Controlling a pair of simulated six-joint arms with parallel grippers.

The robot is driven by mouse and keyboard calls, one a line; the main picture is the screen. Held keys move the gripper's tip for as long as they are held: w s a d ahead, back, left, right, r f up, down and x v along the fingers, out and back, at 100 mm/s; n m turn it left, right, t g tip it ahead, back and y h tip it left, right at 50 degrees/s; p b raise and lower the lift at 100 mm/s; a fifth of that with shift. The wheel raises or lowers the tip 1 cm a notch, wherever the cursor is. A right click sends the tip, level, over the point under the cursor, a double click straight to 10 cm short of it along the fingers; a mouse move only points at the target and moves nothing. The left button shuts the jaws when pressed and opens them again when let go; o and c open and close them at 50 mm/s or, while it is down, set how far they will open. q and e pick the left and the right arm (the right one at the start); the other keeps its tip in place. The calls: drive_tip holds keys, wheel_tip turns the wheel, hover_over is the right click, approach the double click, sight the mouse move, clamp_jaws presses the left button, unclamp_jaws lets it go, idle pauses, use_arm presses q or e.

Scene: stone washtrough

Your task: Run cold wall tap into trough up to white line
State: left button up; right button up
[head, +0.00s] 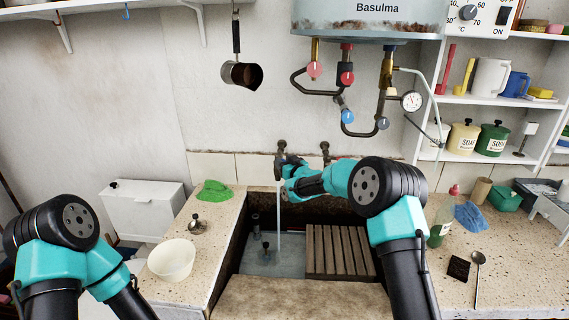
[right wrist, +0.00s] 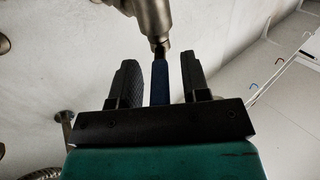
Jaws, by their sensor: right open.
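The cold wall tap (head: 282,146) is on the back wall above the stone trough (head: 300,297). A thin stream of water (head: 279,215) falls from below it into the trough, where shallow grey-blue water (head: 262,268) covers the floor. My right gripper (head: 285,161) is at the tap and hides much of it. In the right wrist view the jaws (right wrist: 160,72) are open, one on each side of a blue lever (right wrist: 160,84) under the metal tap body (right wrist: 153,18), with gaps on both sides. I cannot make out the white line. My left gripper is out of view.
A wooden slatted rack (head: 338,250) fills the trough's right part. A second tap (head: 324,150) is right of the first. A white bowl (head: 171,260) and green cloth (head: 214,191) lie on the left counter. The boiler pipes (head: 347,97) hang above.

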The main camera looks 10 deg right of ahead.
drive_tip(key=shift+c, duration=0.3)
clamp_jaws()
idle(0.4)
